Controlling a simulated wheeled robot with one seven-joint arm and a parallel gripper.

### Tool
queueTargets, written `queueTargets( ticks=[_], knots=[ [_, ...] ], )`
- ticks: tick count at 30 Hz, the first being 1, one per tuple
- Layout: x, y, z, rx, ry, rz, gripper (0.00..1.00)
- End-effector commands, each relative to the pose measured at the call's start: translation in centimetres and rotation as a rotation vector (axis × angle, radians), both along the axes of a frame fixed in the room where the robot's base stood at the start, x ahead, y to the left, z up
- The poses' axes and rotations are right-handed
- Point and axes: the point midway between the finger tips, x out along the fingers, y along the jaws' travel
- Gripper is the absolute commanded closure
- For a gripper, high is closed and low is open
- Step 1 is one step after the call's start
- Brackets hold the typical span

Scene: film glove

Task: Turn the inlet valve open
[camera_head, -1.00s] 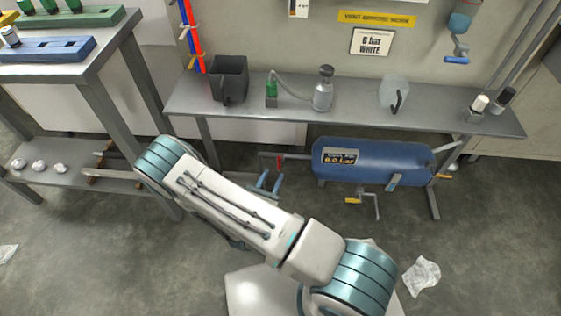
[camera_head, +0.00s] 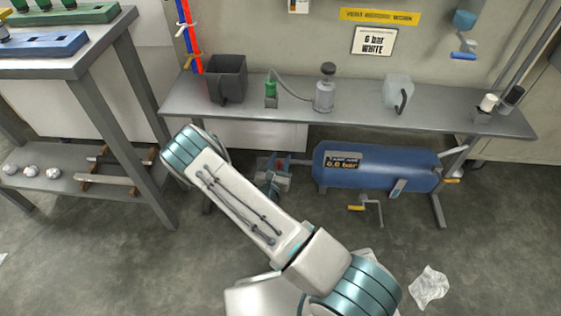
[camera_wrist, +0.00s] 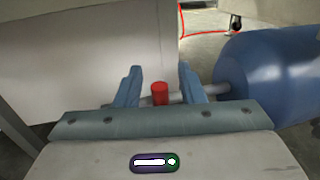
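The blue tank (camera_head: 375,165) lies under the bench, and its panel reads 0.0 bar. A grey pipe (camera_wrist: 218,91) runs from its left end, and a red upright valve handle (camera_wrist: 160,93) stands at that pipe. My gripper (camera_wrist: 160,84) is open, with its two blue fingers on either side of the red handle in the wrist view and gaps visible on both sides. I cannot tell how deep the handle is between the fingers. In the head view my gripper (camera_head: 271,170) is at the tank's left end, and my arm and gripper partly hide the valve there.
The bench (camera_head: 300,118) overhangs the tank. A yellow handle (camera_head: 356,208) sits below the tank and another (camera_head: 453,180) at its right end. A shelf (camera_head: 60,185) stands left. Crumpled paper (camera_head: 429,287) lies on the floor.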

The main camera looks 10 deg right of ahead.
Motion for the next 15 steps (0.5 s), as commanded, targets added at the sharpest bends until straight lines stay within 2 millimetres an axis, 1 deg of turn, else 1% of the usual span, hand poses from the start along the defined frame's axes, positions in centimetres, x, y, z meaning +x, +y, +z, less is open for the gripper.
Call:
queueTargets(
  ticks=[3,11,12,14,15],
  knots=[
    [0.6,-0.35,-0.03,0.001,0.0,0.0,0.64],
    [0.73,-0.41,0.06,0.0,0.001,0.0,0.64],
    [0.72,-0.41,0.06,0.0,0.0,0.0,0.67],
    [0.72,-0.41,0.06,0.0,0.0,0.0,0.84],
    [0.72,-0.4,0.05,0.0,0.0,0.0,0.95]
  ],
)
